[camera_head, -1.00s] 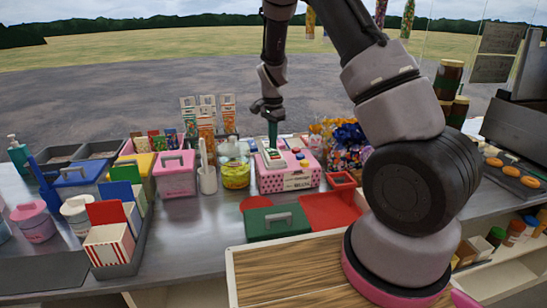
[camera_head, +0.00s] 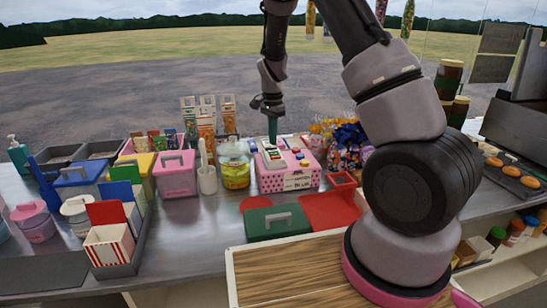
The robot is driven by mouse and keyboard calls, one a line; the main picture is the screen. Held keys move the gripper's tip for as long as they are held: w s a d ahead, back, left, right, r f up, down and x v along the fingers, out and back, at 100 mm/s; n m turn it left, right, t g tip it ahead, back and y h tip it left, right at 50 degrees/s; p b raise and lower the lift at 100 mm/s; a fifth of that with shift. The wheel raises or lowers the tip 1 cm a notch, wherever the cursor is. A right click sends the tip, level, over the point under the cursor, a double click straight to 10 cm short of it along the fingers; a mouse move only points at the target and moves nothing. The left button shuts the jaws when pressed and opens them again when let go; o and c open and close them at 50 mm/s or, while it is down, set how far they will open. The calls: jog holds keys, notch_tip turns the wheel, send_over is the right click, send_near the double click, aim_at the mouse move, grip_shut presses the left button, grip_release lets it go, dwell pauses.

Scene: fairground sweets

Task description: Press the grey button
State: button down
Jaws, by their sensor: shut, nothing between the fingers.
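A pink box (camera_head: 287,182) with a white label stands on the metal counter in the middle of the view. On its top are a white panel (camera_head: 267,160) with red and green parts and, to the right, several small coloured buttons (camera_head: 299,156). I cannot make out which one is grey; it may be too small or hidden. My gripper (camera_head: 273,141) points straight down with teal fingertips. It is shut and empty. Its tips are over the back of the white panel; whether they touch anything cannot be told.
A yellow-filled jar (camera_head: 236,172) and a white cup (camera_head: 207,181) stand left of the box. Bagged sweets (camera_head: 347,146) stand to its right. A green lidded box (camera_head: 278,223) and a red tray (camera_head: 332,210) lie in front. Paper packets (camera_head: 207,122) stand behind left.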

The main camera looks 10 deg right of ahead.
jog(key=shift+r, duration=2.7)
jog(key=shift+r, duration=0.1)
notch_tip(320, 180, up, 10)
jog(key=n+t+y, duration=0.1)
jog(key=t+y, duration=0.1)
send_over(273, 151)
jog(key=s+d, duration=0.2)
jog(key=s, duration=0.3)
jog(key=s+d+r+n+t, duration=0.1)
jog(key=s+d+r+n, duration=0.1)
jog(key=s+r, duration=0.6)
jog(key=s+d+r+n+t, duration=0.1)
jog(key=s+r+n+t, duration=0.1)
jog(key=s, duration=0.6)
jog(key=s+r+n+t, duration=0.2)
jog(key=s+r, duration=0.3)
jog(key=s, duration=0.2)
jog(key=shift+s+d+n, duration=0.4)
